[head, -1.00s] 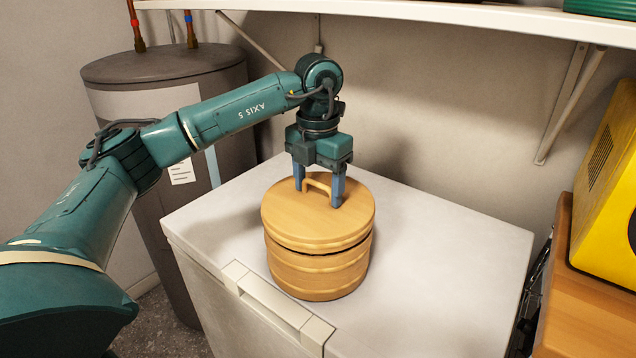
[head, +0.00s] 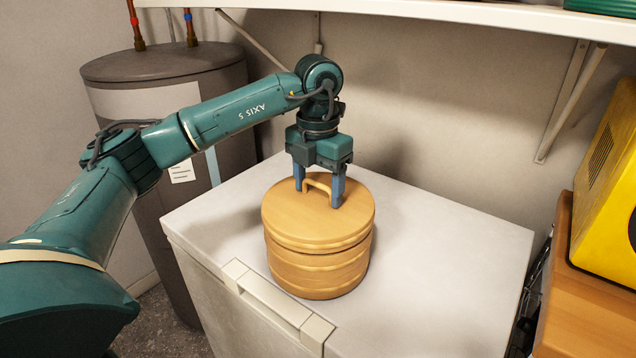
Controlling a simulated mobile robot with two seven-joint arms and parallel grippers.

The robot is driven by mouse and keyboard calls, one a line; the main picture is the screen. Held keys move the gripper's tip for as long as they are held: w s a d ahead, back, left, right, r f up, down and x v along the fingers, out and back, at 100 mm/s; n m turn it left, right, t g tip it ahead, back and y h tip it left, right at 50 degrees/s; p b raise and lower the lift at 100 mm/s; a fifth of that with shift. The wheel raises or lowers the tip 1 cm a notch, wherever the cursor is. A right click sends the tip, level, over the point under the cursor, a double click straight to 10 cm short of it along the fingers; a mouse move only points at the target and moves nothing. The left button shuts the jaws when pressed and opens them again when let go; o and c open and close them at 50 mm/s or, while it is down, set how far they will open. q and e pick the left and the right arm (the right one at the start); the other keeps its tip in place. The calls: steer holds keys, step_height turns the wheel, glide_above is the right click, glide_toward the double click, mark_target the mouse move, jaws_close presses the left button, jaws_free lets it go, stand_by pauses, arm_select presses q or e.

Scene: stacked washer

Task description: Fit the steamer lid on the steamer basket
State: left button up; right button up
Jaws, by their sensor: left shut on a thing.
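The steamer lid (head: 305,221) is a round pale wooden disc with an arched handle (head: 316,179) on top. It lies on the steamer basket (head: 318,277), a round wooden tub with raised bands, and looks level and lined up with it. Only a thin dark line shows between the two. My left gripper (head: 318,194) points straight down over the lid, its two blue fingers on either side of the handle, shut on it. The inside of the basket is hidden under the lid. My right gripper is out of view.
The basket stands on a white chest top (head: 440,260) with a front latch handle (head: 275,303). A grey tank (head: 165,75) stands at left. A white shelf (head: 420,12) overhangs the back. A yellow appliance (head: 610,180) on a wooden cabinet is at right. The chest top is clear around the basket.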

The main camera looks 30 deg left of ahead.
arm_select(q)
steer(key=shift+f, duration=0.3)
steer(key=o, duration=1.1)
